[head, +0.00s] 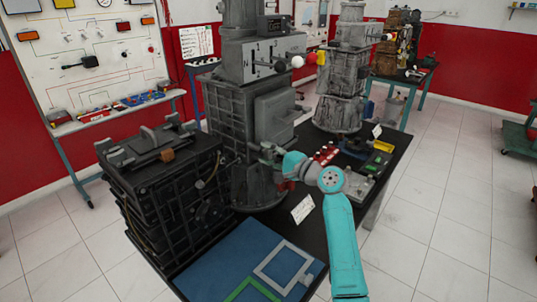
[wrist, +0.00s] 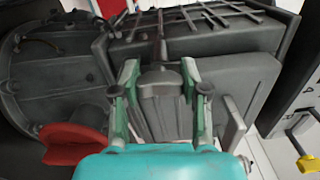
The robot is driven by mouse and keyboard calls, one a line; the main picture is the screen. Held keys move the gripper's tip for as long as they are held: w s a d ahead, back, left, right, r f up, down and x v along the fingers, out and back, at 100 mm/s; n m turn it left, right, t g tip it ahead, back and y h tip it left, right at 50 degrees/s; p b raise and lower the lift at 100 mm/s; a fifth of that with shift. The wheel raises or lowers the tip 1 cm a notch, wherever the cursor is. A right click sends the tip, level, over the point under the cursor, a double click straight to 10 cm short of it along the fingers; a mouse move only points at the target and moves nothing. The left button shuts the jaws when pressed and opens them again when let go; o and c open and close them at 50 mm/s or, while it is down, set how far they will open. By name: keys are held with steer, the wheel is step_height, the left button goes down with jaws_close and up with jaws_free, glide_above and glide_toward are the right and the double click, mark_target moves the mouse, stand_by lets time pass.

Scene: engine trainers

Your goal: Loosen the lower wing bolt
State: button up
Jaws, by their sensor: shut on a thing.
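My gripper (head: 270,155) is at the side of the tall grey engine trainer (head: 224,110), below its raised side cover. In the wrist view my gripper (wrist: 160,74) has its two green fingers on either side of a dark grey wing bolt (wrist: 162,92) and is shut on it. A thin stem rises behind the bolt. In the head view the bolt is too small and covered by the gripper to make out. No second wing bolt can be told apart, so its place as the lower one cannot be confirmed.
A red handle (wrist: 75,145) is close to the left finger. A black ribbed engine block (head: 165,195) stands left of the trainer. A blue mat (head: 225,255) with green and grey frames lies in front. A yellow-handled part (wrist: 306,160) is at the right.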

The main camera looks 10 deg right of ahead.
steer(key=shift+a+r, duration=0.1)
steer(key=shift+r, duration=0.1)
steer(key=o, duration=1.2)
steer(key=shift+w+f, duration=0.1)
steer(key=shift+c, duration=0.2)
steer(key=shift+f, duration=0.1)
steer(key=shift+s+d, duration=0.25)
steer(key=shift+s, duration=0.05)
steer(key=v, duration=1.1)
steer(key=shift+s, duration=0.1)
